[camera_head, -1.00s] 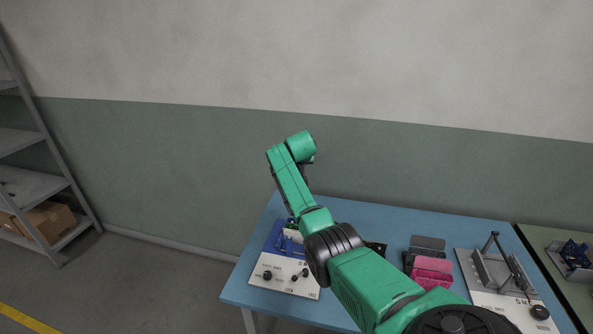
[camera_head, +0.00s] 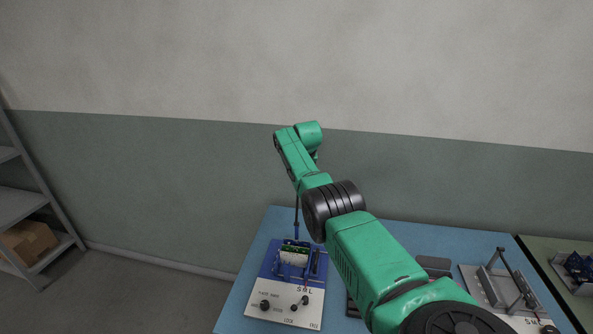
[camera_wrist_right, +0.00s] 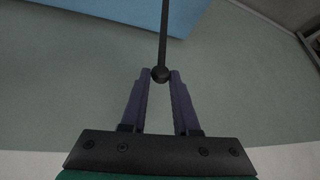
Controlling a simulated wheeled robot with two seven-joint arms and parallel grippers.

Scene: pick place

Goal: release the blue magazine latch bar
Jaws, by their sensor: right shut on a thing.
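In the right wrist view, my right gripper (camera_wrist_right: 160,76) is shut on the round black knob (camera_wrist_right: 160,73) at the end of a dark bar (camera_wrist_right: 164,30). This appears to be the magazine's latch bar. In the head view my own arm hides the right fingers. The bar's lower pivot is too small to make out. My left gripper is not in view.
The white panel (camera_head: 262,318) before the magazine carries small black knobs. A grey fixture (camera_head: 492,285) with a lever stands at the right of the blue table (camera_head: 240,300). A dark bin (camera_head: 434,266) is partly behind my arm. A shelf (camera_head: 20,205) is at far left.

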